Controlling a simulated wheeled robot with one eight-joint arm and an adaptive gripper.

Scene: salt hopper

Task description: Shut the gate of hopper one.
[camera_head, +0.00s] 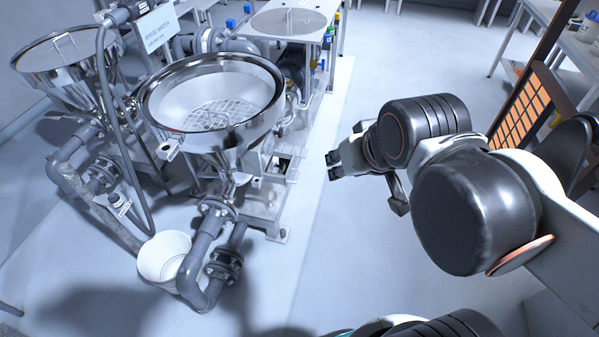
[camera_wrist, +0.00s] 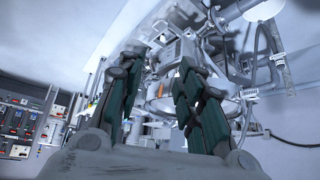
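A steel hopper (camera_head: 268,118) with a wide round bowl and a grid inside stands at centre left in the head view. A second steel hopper (camera_head: 40,75) stands at the far left. I cannot tell which one is hopper one. Their outlets lead down to grey pipes with flanges; no gate can be clearly made out. My gripper (camera_head: 332,164) is to the right of the nearer hopper, apart from it, over open floor. In the wrist view my gripper (camera_wrist: 158,72) has its fingers spread with nothing held between them, and steel machinery shows beyond.
A white bucket (camera_head: 160,262) stands on the floor beside the bent grey pipe (camera_head: 205,245). A white sign (camera_head: 157,27) stands behind the hoppers. A steel-topped frame (camera_head: 290,20) is at the back. The floor between my arm and the hoppers is clear. A control panel (camera_wrist: 22,120) shows in the wrist view.

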